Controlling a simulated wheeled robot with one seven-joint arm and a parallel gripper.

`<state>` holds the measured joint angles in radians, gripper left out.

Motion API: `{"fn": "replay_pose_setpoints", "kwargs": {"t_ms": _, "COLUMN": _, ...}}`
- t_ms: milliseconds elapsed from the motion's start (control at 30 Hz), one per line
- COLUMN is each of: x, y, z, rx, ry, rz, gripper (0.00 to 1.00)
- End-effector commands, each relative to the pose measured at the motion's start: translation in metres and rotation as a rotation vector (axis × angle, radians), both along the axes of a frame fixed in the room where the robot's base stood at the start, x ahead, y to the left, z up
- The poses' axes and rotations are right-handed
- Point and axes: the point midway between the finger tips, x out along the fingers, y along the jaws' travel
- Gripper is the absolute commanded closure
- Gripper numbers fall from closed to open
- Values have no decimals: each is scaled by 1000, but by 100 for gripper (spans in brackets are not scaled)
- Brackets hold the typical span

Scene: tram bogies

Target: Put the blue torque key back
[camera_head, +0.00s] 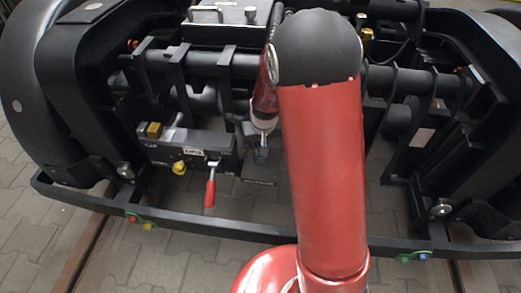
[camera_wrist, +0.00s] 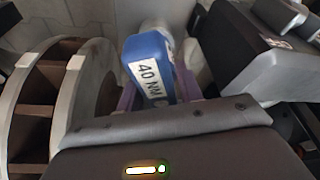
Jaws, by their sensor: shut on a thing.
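The blue torque key (camera_wrist: 148,58), with a white label reading "40 NM", shows in the wrist view between the purplish pads of my gripper (camera_wrist: 160,92). My gripper is shut on it; the key's far end is partly hidden. Just below is a dark block or holder (camera_head: 247,182) with a small label. I cannot tell whether the key touches it or is seated in it.
Left of the gripper is a dark control box (camera_head: 190,146) with a yellow knob (camera_head: 179,167) and a red-handled lever (camera_head: 210,188). A black frame bar (camera_head: 200,224) runs across the front. In the wrist view a round, ribbed part (camera_wrist: 65,85) stands at left and a dark box (camera_wrist: 255,70) at right.

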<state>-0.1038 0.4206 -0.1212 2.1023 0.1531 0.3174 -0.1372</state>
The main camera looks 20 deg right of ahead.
Motion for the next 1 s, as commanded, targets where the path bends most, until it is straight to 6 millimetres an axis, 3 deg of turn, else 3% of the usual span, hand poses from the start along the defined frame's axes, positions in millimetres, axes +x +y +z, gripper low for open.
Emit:
{"fn": "replay_pose_setpoints", "kwargs": {"t_ms": 300, "x": 0, "y": 0, "z": -37, "rx": 1, "ry": 0, "rz": -2, "gripper": 100}}
{"fn": "replay_pose_setpoints", "kwargs": {"t_ms": 667, "x": 0, "y": 0, "z": -41, "rx": 0, "ry": -2, "rz": -1, "gripper": 100}}
{"fn": "replay_pose_setpoints", "kwargs": {"t_ms": 700, "x": 0, "y": 0, "z": -41, "rx": 0, "ry": -1, "rz": -1, "gripper": 61}}
{"fn": "replay_pose_setpoints", "kwargs": {"t_ms": 867, "x": 0, "y": 0, "z": -40, "rx": 0, "ry": 0, "rz": -1, "gripper": 42}}
{"fn": "replay_pose_setpoints", "kwargs": {"t_ms": 1000, "x": 0, "y": 0, "z": -40, "rx": 0, "ry": 0, "rz": -1, "gripper": 42}}
